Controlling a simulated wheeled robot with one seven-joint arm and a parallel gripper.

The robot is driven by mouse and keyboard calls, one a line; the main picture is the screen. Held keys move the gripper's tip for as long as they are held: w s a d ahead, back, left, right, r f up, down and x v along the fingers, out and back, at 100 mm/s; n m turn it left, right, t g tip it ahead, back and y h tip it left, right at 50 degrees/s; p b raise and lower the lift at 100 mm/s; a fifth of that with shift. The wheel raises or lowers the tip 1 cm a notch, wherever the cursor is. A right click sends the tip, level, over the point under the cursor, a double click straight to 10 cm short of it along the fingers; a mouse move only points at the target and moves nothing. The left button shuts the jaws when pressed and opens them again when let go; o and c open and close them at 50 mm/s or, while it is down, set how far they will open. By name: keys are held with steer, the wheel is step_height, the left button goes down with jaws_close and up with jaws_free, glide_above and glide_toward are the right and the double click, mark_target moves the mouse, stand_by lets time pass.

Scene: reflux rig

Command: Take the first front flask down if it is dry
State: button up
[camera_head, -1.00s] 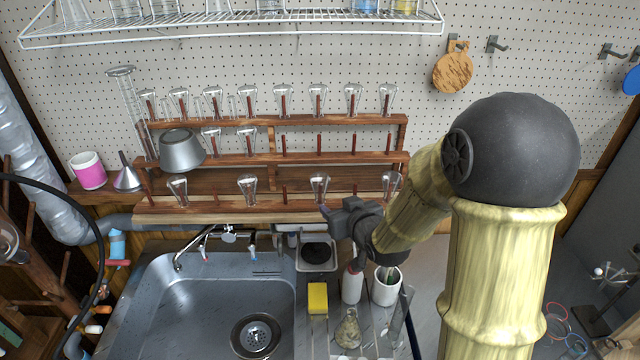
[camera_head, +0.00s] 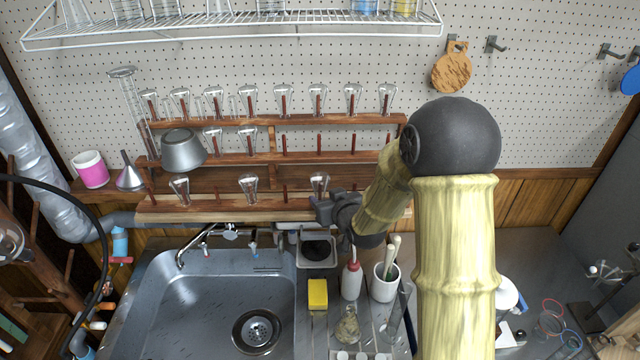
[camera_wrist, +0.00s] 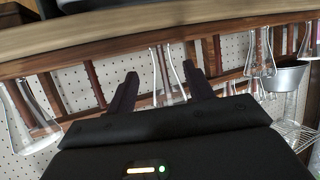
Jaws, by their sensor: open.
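The rack's front row holds clear glass flasks upside down on pegs. The leftmost front flask (camera_head: 179,190) looks clear; I cannot tell whether it is wet or dry. To its right are a second front flask (camera_head: 248,187) and a third (camera_head: 319,184). My gripper (camera_head: 322,206) is just in front of and below the third, well right of the leftmost. In the wrist view, my gripper (camera_wrist: 160,72) is open, and a clear flask (camera_wrist: 168,82) shows between its fingertips, apparently beyond them. Nothing is held. My arm hides the rack's right end.
The wooden rack (camera_head: 230,215) stands behind a steel sink (camera_head: 190,290). A metal pot (camera_head: 183,151) sits on its left part. A yellow sponge (camera_head: 317,293), a wash bottle (camera_head: 351,281) and a white cup (camera_head: 385,285) stand right of the sink. A wire shelf (camera_head: 240,35) is above.

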mark_target(322, 196)
steer(key=p+x, duration=0.2)
steer(key=x, duration=0.2)
steer(key=shift+w+a+f, duration=0.25)
steer(key=shift+c, duration=0.2)
steer(key=c, duration=1)
